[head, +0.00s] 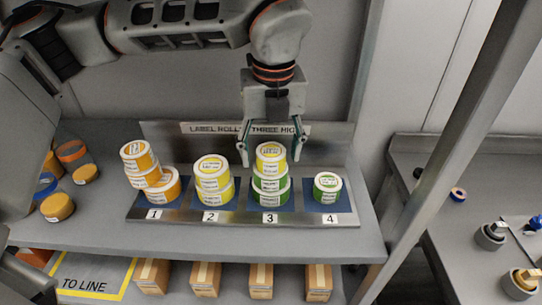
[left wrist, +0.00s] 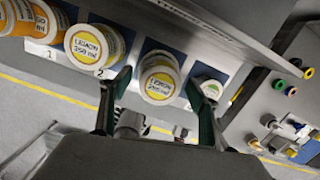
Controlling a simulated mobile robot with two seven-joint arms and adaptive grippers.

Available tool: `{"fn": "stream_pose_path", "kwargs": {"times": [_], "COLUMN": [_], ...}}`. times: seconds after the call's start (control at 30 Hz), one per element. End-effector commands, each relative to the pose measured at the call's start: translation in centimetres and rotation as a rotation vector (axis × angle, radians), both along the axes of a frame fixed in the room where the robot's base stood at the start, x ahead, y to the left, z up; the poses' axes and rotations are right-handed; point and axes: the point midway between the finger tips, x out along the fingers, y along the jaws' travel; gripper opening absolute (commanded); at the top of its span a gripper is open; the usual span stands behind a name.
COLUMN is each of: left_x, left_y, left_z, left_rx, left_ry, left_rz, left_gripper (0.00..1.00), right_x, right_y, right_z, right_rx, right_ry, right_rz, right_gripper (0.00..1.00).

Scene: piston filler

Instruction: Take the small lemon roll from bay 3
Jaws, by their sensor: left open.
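Bay 3 holds a stack of label rolls. The top one is a yellow lemon roll (head: 270,153), with green rolls (head: 270,184) under it. My left gripper (head: 271,155) points down over this stack, its two fingers apart, one on each side of the top roll. In the left wrist view the lemon roll (left wrist: 158,84) reads "LEMON 250 ml" and lies between the open fingertips (left wrist: 158,82). Contact with it cannot be told. My right gripper is not in view.
The rack (head: 180,216) has numbered bays. Orange rolls (head: 139,155) lean in bay 1, yellow rolls (head: 212,170) fill bay 2, and a green roll (head: 327,184) is in bay 4. A sign panel (head: 220,128) stands behind. Boxes (head: 205,277) are below.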

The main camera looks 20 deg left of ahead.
Motion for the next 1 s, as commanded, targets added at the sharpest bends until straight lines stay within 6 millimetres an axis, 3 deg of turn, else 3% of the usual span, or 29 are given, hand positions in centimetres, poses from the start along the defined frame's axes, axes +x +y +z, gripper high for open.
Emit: {"fn": "stream_pose_path", "kwargs": {"times": [0.2,0.37,0.77,1.0], "left_x": [0.0,0.0,0.0,0.1], "left_y": [0.0,0.0,0.0,0.0], "left_z": [0.0,0.0,0.3,2.5], "left_rx": [0.000,0.000,-0.001,-0.001], "left_ry": [0.000,0.000,-0.002,-0.005], "left_rz": [0.000,0.000,0.000,0.001], "left_gripper": [0.58,0.17,0.17,0.17], "right_x": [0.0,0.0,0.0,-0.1], "right_y": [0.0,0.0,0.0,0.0], "right_z": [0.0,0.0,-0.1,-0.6], "right_rx": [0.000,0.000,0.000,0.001], "right_ry": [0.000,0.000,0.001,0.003], "right_rz": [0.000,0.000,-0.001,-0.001], "right_gripper": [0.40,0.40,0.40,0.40]}}
